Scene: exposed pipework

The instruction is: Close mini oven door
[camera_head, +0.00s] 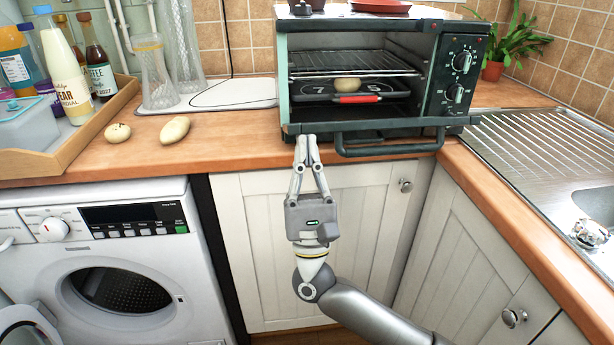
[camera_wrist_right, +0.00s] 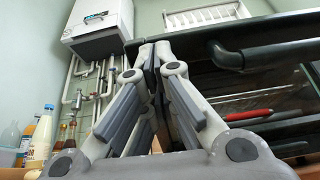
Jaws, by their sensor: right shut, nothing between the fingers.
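The mini oven (camera_head: 465,75) stands on the wooden counter with its door (camera_head: 385,126) folded down open. The door's dark bar handle (camera_head: 390,147) hangs at its front edge, over the counter's front edge. Inside are a wire rack, a dark tray with a red-handled thing and a potato-like item. My right gripper (camera_head: 307,140) is shut and empty, its fingertips pointing up at the left front corner of the door, left of the handle. In the right wrist view the shut fingers (camera_wrist_right: 155,55) are beside the door's underside and handle (camera_wrist_right: 235,55); contact is unclear. My left gripper is not in view.
A wooden tray (camera_head: 100,125) with bottles stands at the left, with two potato-like items (camera_head: 175,129) beside it. A metal sink (camera_head: 550,150) is at the right. A washing machine (camera_head: 110,260) and white cupboards (camera_head: 300,220) are below the counter.

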